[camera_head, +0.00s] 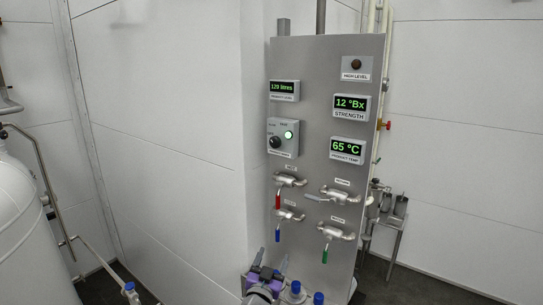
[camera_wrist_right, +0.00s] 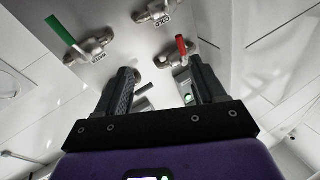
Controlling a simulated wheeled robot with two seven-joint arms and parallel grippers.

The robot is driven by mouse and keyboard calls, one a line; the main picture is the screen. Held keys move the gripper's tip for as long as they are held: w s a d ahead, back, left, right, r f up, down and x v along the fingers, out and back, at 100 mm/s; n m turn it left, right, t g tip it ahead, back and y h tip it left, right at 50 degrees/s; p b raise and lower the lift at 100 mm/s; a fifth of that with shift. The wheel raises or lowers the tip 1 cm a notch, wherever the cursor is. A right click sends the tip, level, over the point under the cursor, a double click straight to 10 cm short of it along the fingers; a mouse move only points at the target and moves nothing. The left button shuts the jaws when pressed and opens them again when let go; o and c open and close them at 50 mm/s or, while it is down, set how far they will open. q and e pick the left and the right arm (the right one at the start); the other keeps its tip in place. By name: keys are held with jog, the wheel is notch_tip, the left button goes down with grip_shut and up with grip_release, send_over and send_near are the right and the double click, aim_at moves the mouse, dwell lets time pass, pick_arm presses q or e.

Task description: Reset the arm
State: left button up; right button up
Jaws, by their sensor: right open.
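My right gripper (camera_head: 273,257) is at the bottom of the head view, in front of the lower part of a grey control panel (camera_head: 305,130). Its two fingers are apart with nothing held between them; they also show in the right wrist view (camera_wrist_right: 160,70). The panel carries valves with a red lever (camera_head: 277,200), a blue lever (camera_head: 277,236), a green lever (camera_head: 324,253) and a grey lever (camera_head: 314,198). The red lever (camera_wrist_right: 182,46) and green lever (camera_wrist_right: 66,30) show beyond the fingers in the wrist view. My left gripper is out of view.
Displays read 120 litres (camera_head: 284,89), 12 °Bx (camera_head: 350,104) and 65 °C (camera_head: 347,148). White walls surround the panel.

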jog(key=d+f+n+g+y+b, duration=0.1)
jog(key=d+f+n+g+y, duration=0.2)
jog(key=f, duration=1.1)
jog(key=s+d+f+g+y+b, duration=0.1)
jog(key=s+d+f+g+y, duration=0.15)
jog(key=s+f, duration=0.55)
jog(key=s+d+f+g+y+b, duration=0.1)
jog(key=s+d+f+g, duration=0.3)
jog(key=f, duration=0.8)
jog(key=s+f+g+y+b, duration=0.1)
jog(key=s+f+g, duration=0.3)
jog(key=s, duration=1)
jog(key=s+f+g+y+b, duration=0.1)
jog(key=s+f+g, duration=0.4)
jog(key=s, duration=0.8)
jog(key=shift+s+f+y, duration=0.35)
jog(key=shift+f+y, duration=0.2)
jog(key=shift+f, duration=0.05)
